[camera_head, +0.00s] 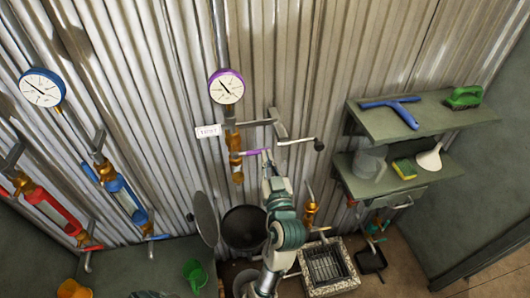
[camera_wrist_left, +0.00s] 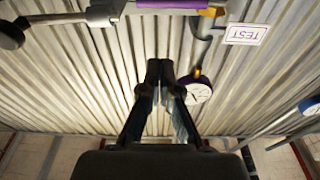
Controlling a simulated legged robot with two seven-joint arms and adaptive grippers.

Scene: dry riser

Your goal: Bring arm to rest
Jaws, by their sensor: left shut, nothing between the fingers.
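My left arm rises from the bottom middle of the head view in front of the corrugated wall. Its gripper (camera_head: 268,158) is at the right end of a small purple handle (camera_head: 250,153) on a brass valve; I cannot tell whether they touch. In the left wrist view the two dark fingers (camera_wrist_left: 160,72) are together and empty, with corrugated metal behind them. The purple handle (camera_wrist_left: 172,4) crosses the top edge of that view, apart from the fingertips in the picture. My right gripper is not in view.
A purple-rimmed gauge (camera_head: 226,87) and a TEST label (camera_head: 208,131) are above the valve. A grey lever with a black knob (camera_head: 319,144) sticks out right of my gripper. Shelves (camera_head: 420,121) stand at right, a dark round bin (camera_head: 244,228) below, and a stone-edged drain (camera_head: 325,266) at the bottom.

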